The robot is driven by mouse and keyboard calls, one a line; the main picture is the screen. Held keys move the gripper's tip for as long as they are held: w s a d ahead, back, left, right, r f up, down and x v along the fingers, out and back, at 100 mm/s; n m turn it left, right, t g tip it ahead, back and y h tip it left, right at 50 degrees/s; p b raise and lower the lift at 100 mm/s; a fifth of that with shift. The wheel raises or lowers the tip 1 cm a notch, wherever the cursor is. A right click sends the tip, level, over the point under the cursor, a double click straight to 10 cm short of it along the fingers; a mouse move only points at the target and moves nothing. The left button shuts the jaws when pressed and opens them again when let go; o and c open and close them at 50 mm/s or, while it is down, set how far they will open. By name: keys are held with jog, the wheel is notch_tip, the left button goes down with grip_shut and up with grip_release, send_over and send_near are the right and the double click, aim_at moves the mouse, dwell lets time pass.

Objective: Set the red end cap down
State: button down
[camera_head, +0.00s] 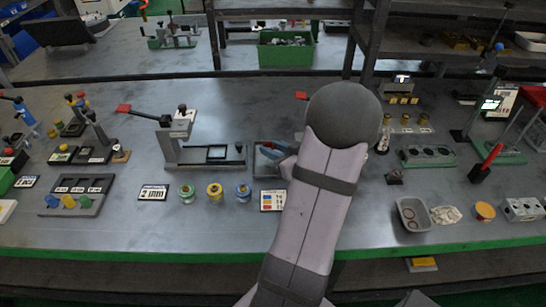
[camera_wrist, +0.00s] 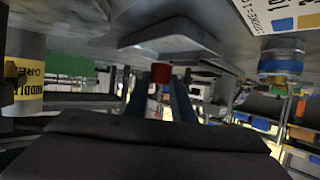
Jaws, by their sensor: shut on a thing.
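My gripper (camera_wrist: 161,90) is shut on the red end cap (camera_wrist: 161,73), which shows between the two blue-grey fingertips in the wrist view. In the head view my gripper (camera_head: 270,154) is low over a grey tray (camera_head: 260,172) in the middle of the bench, partly behind my arm. A small bit of the red cap (camera_head: 261,150) shows there at the fingertips. The wrist view sees the scene upside down, with the tray (camera_wrist: 170,38) near the cap. I cannot tell whether the cap touches the tray.
The press fixture (camera_head: 205,155) with a red-ended lever stands just left of the tray. Green, yellow and blue spools (camera_head: 214,192) and a colour-key card (camera_head: 272,200) stand in front. A grey bin (camera_head: 412,215) is at right. Bare bench lies behind the fixture.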

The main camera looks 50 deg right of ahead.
jog(key=shift+f, duration=1.65)
jog(key=shift+f, duration=0.1)
jog(key=c, duration=1.5)
grip_release()
jog(key=shift+s+r, duration=0.35)
jog(key=shift+s, duration=0.15)
jog(key=v, duration=1.1)
jog(key=shift+a, duration=0.1)
jog(key=shift+w, duration=0.1)
